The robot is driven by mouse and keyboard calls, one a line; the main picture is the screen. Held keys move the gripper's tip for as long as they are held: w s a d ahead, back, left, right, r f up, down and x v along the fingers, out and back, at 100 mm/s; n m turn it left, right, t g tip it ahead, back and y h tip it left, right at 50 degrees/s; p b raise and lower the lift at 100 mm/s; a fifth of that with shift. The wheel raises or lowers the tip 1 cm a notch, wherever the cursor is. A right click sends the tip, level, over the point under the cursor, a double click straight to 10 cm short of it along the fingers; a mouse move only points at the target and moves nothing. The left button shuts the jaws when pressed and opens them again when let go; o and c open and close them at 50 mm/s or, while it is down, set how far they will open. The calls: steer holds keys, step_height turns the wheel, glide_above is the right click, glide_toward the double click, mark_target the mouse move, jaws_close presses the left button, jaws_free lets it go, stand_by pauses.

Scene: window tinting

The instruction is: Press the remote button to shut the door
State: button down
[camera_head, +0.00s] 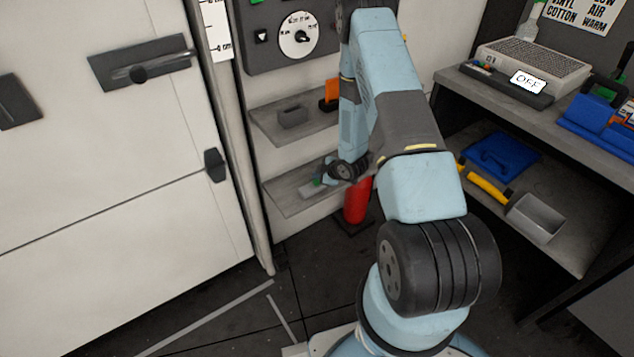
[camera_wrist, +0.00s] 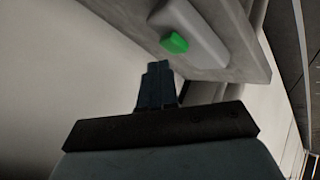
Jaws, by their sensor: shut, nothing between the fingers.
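A grey remote with a green button (camera_wrist: 174,42) lies on a grey shelf (camera_wrist: 238,70) in the wrist view. In the head view, the remote (camera_head: 309,189) is on the lower wall shelf (camera_head: 285,196), partly hidden by my wrist. My gripper (camera_wrist: 158,66) is shut and empty. Its tips show just below the green button in the wrist picture, with a small visible gap; the depth between them is unclear. In the head view, my gripper (camera_head: 324,173) is small and partly hidden at the lower shelf. A large white panelled door (camera_head: 110,150) fills the left.
An upper shelf (camera_head: 270,128) with a grey box is above the lower one. A red cylinder (camera_head: 356,200) stands below my forearm. A control panel with a dial (camera_head: 300,36) is on the wall. A workbench (camera_head: 470,88) with several items stands at the right.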

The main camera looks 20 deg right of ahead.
steer(key=shift+f, duration=0.1)
steer(key=shift+f, duration=0.25)
steer(key=shift+f, duration=0.45)
stand_by(0.9)
steer(key=shift+r, duration=3.4)
steer(key=shift+s, duration=0.1)
